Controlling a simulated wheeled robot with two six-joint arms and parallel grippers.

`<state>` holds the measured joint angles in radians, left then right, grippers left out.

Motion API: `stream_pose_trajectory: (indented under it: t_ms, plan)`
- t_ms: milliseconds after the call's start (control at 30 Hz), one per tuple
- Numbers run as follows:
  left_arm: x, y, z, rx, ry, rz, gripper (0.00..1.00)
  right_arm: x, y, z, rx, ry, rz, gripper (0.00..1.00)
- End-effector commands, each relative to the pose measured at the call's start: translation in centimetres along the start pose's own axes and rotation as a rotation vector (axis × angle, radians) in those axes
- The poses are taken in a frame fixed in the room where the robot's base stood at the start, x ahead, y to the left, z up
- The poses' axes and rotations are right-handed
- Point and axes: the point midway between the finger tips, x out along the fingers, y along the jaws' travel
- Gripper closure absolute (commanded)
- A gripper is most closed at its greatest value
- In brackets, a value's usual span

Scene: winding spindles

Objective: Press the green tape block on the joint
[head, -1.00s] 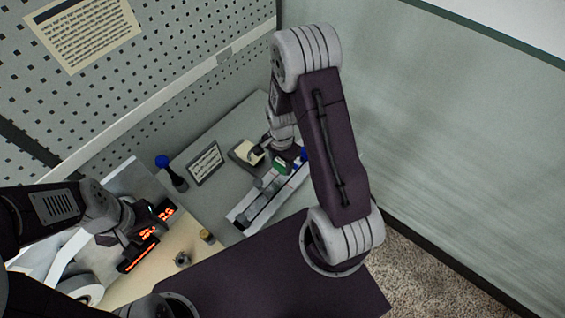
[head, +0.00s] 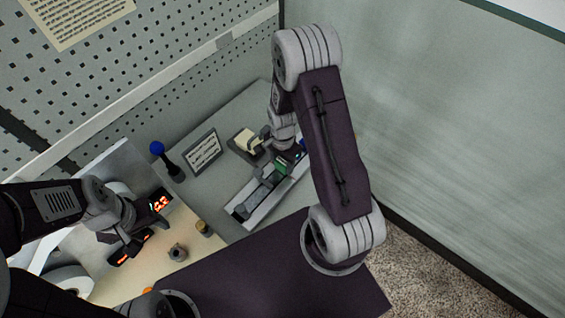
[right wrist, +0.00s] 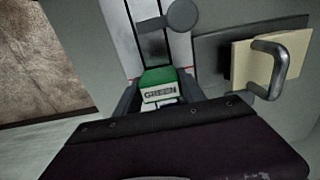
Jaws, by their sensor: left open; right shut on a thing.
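The green tape block (right wrist: 158,85), with a white face lettered GREEN, sits between the fingers of my right gripper (right wrist: 160,98), which is shut on it. In the head view the green block (head: 281,167) shows small at the long pale tray (head: 238,211), just below my right gripper (head: 276,158). I cannot tell whether the block touches anything beneath it. The joint is not clearly identifiable. My left gripper (head: 148,222) is open and empty over the lit orange displays at the left.
A dark pad with a cream handled block (head: 246,141) lies beside the tray; the block also shows in the right wrist view (right wrist: 262,68). A small sign (head: 202,150) and a blue-topped dark stand (head: 158,149) stand behind. Small round parts (head: 178,252) lie near the front.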

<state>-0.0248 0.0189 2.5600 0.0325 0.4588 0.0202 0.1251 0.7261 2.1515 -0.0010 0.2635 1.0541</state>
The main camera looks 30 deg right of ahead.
Motion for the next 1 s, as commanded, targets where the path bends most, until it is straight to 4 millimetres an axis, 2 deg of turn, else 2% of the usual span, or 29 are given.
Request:
stream_pose_trajectory:
  t_ms: [1000]
  plan:
    - [0.53,-0.01,0.05,0.000,0.000,0.000,0.50,0.71,-0.01,-0.01,0.000,0.000,0.000,0.95]
